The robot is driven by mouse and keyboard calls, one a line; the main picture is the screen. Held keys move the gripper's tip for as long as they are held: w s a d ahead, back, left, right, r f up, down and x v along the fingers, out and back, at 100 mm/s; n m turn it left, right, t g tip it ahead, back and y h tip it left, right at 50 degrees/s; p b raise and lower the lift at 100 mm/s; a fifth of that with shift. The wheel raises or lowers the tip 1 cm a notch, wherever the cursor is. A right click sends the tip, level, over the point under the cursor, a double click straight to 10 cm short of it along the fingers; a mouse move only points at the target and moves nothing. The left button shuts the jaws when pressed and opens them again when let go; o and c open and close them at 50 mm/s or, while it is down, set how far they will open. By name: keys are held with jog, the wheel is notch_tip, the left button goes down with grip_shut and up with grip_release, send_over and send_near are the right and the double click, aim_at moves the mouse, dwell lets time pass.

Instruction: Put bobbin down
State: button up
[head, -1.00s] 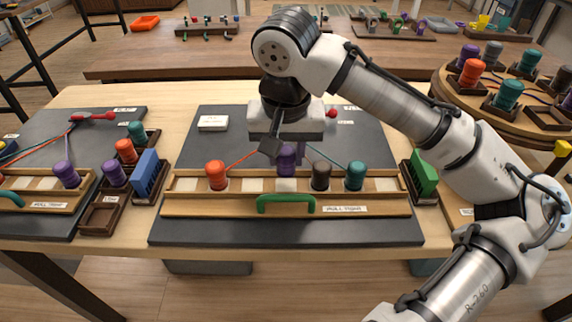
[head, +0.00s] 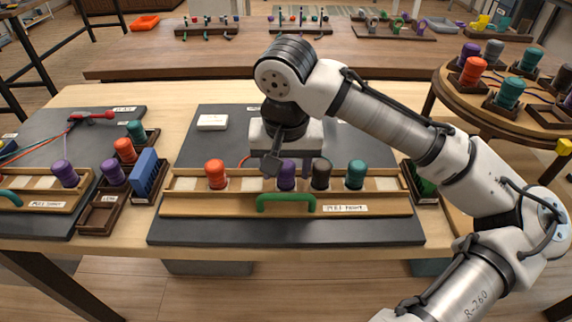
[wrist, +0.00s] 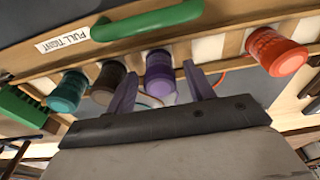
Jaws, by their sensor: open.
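The purple bobbin (head: 287,176) stands upright in the wooden rail (head: 230,207), behind the green handle (head: 286,202). It covers the pale slot there. In the wrist view the same bobbin (wrist: 160,77) sits between my two spread fingers, with a gap visible beside it. My gripper (wrist: 157,90) is open around it, low over the rail; the head view shows it partly hidden by its own mount. A black bobbin (head: 321,175) and a teal bobbin (head: 355,174) stand to the right in the rail. An orange bobbin (head: 215,174) stands to the left.
The black bobbin is close beside my right-hand finger in the head view. A blue comb-like block (head: 149,175) and small trays with bobbins stand left of the board. A green block (head: 424,182) stands right. A round table (head: 465,110) with bobbins is at right.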

notch_tip(320, 180, up, 12)
jog(key=s+p, duration=0.1)
jog(key=shift+s+r+p, duration=0.25)
jog(key=shift+s+p, duration=0.05)
jog(key=shift+s, duration=0.1)
jog(key=shift+s, duration=0.1)
